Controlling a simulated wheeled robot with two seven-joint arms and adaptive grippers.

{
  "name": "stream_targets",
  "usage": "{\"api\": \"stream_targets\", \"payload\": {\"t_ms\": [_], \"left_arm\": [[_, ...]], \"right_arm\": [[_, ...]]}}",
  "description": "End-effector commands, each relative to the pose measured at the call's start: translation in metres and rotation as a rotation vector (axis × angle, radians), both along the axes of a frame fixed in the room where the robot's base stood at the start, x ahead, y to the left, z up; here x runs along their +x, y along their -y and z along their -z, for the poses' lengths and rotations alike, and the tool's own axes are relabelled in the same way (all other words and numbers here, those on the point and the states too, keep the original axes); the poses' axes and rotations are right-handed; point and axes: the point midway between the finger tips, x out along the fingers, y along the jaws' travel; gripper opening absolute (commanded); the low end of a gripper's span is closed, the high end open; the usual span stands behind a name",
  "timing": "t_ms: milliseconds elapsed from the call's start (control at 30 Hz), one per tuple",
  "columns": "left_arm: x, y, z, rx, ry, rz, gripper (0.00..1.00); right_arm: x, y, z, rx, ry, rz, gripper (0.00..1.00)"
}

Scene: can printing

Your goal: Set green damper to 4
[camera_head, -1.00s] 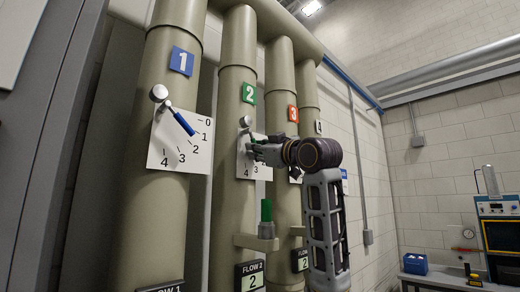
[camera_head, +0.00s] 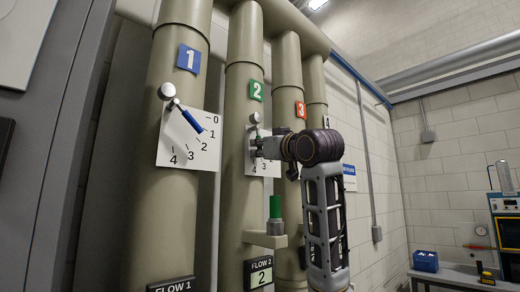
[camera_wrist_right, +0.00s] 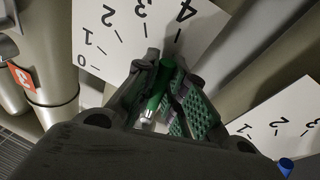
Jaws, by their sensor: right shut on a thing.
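The green damper handle (camera_wrist_right: 160,88) is between the fingers of my right gripper (camera_wrist_right: 165,95), which is shut on it. In the wrist view the handle leans toward the 4 side of its white dial plate (camera_wrist_right: 115,20); its exact reading is hard to tell. In the head view the handle (camera_head: 257,134) and much of its plate (camera_head: 268,168) are hidden behind my right gripper (camera_head: 258,144). The handle's round pivot (camera_head: 255,118) shows below the green 2 label (camera_head: 257,91). My left gripper is not in view.
The blue handle (camera_head: 191,121) on pipe 1 points near 1. The FLOW 2 display (camera_head: 261,277) reads 2. A green cylinder (camera_head: 275,207) stands on a bracket below my right gripper. Pipe 3 (camera_head: 289,75) is close behind my right arm.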

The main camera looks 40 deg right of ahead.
Motion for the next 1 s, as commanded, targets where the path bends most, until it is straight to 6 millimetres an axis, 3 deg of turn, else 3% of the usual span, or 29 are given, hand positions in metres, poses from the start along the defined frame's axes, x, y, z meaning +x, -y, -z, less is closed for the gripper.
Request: {"api": "stream_targets", "payload": {"t_ms": [133,167,233,667,1000], "left_arm": [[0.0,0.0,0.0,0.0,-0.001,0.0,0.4],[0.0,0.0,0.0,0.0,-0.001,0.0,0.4],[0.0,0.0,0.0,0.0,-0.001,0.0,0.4],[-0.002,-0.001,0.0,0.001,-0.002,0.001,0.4],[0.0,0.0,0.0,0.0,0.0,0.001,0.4]], "right_arm": [[0.001,0.0,0.001,0.002,-0.003,-0.002,0.0],[0.001,0.0,0.001,0.002,-0.003,-0.002,0.13],[0.001,0.0,0.001,0.002,-0.003,-0.002,0.22],[-0.002,0.0,0.001,0.001,0.0,-0.001,0.22],[-0.028,-0.002,0.006,0.001,0.001,-0.001,0.22]]}}
